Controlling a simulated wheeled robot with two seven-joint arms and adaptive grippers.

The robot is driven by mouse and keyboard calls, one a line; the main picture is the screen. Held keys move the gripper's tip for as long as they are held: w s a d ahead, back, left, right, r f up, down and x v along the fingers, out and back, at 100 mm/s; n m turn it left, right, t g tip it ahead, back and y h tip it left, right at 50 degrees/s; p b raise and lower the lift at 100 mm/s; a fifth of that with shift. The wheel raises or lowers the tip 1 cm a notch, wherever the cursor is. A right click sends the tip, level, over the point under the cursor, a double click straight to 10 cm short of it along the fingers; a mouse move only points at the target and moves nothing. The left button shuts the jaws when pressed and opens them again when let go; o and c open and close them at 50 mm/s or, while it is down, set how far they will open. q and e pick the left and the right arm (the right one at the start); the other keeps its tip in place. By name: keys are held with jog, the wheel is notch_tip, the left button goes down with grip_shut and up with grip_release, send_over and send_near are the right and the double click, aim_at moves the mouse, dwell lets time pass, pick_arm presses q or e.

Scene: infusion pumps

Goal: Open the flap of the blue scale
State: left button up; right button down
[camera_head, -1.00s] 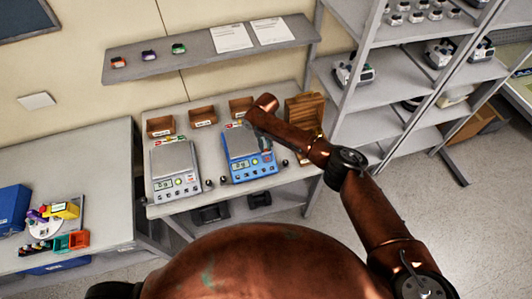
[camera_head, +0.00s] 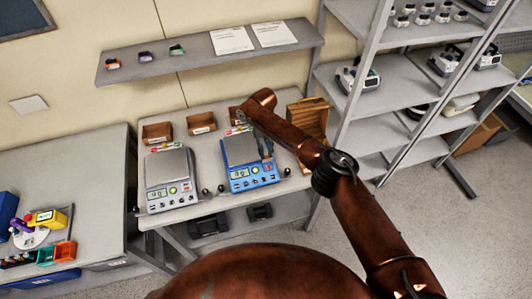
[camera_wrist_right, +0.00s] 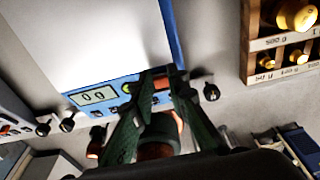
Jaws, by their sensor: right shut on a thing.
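The blue scale (camera_head: 252,182) stands on the bench with its light grey top and display facing me. In the right wrist view the blue scale (camera_wrist_right: 97,96) fills the upper left. My right gripper (camera_head: 266,152) is at the right part of its front in the head view, mostly below my arm. In the wrist view my right gripper (camera_wrist_right: 160,78) has its dark green fingers close together over the right end of the scale's front panel. It is shut on a part there, seemingly the flap, whose outline the fingers hide. My left gripper is not in view.
A grey scale (camera_head: 170,188) stands left of the blue one. Small brown boxes (camera_head: 202,123) line the back of the bench. A wooden rack (camera_head: 308,118) stands close to my right arm. Small dark knobs (camera_wrist_right: 211,92) sit near the scale's front.

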jog(key=c, duration=1.9)
grip_release()
jog(key=shift+w, duration=0.1)
jog(key=shift+c, duration=0.2)
jog(key=shift+o, duration=0.3)
notch_tip(320, 180, up, 12)
jog(key=w, duration=0.1)
jog(key=shift+w+a, duration=0.15)
jog(key=shift+a, duration=0.1)
jog(key=shift+f, duration=0.1)
